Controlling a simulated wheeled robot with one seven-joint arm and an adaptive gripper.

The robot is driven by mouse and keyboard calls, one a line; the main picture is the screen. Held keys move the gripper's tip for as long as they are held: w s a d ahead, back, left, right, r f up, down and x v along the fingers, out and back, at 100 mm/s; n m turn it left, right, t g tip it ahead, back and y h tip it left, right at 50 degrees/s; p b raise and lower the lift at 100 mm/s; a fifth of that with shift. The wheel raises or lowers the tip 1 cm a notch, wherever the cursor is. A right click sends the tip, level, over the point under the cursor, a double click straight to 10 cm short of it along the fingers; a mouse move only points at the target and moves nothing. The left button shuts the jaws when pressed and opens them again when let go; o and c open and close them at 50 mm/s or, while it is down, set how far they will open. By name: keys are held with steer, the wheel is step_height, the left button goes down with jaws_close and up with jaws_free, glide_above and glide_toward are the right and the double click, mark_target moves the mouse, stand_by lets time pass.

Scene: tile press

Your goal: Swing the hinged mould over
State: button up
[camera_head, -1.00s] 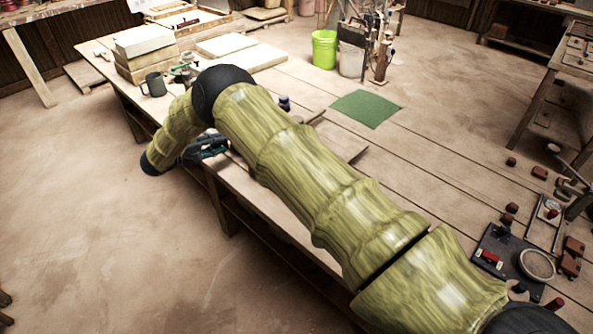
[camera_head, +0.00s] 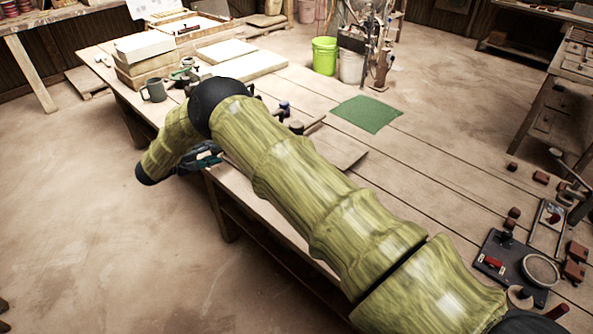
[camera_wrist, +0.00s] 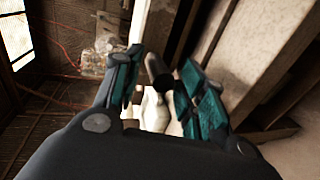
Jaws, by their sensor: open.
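A dark base plate (camera_head: 508,260) lies on the bench at the lower right in the head view. It carries a pale round ring (camera_head: 541,269) and a red part (camera_head: 492,262). A flat metal frame (camera_head: 549,222) lies beside it. I cannot tell which of these is the hinged mould. My gripper (camera_head: 203,158) is far to the left of them, at the bench's near edge and partly hidden by my arm. In the wrist view its teal fingers (camera_wrist: 156,82) are apart. A dark rounded thing and a pale shape show between them, and I see no grip on either.
My arm crosses the bench and hides part of it. A green mat (camera_head: 367,113) lies mid-bench. A mug (camera_head: 154,89) and stacked pale slabs (camera_head: 145,47) are at the back left. Small brown blocks (camera_head: 574,262) lie around the plate. The bench between mat and plate is mostly clear.

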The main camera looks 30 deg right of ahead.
steer(key=s+a, duration=0.2)
steer(key=a, duration=0.4)
steer(key=shift+s, duration=0.15)
stand_by(0.5)
